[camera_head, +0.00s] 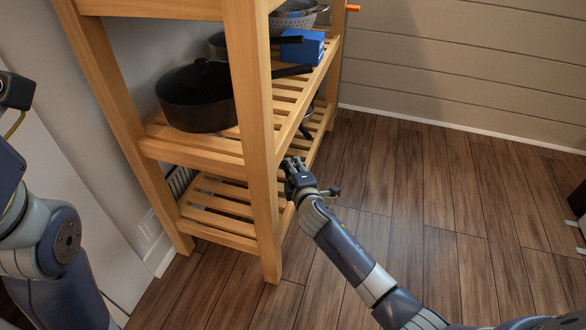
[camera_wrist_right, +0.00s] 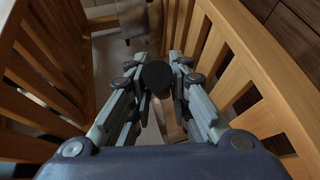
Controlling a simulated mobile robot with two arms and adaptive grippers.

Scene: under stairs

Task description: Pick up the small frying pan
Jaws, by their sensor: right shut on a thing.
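My right gripper (camera_head: 292,167) reaches in at the open side of the wooden rack, between its middle and bottom shelves. In the right wrist view its fingers (camera_wrist_right: 157,80) are closed in on a dark, rounded piece (camera_wrist_right: 155,76), which looks like the handle end of the small frying pan. The rest of the pan is hard to make out; in the head view the rack post and shelf hide much of that area. My left arm shows at the left edge of the head view, with its fingers out of the picture.
The wooden rack (camera_head: 257,150) has slatted shelves and a front post close to my right gripper. A large dark pan (camera_head: 197,98), a blue box (camera_head: 303,49) and a colander (camera_head: 296,17) stand on the shelf above.

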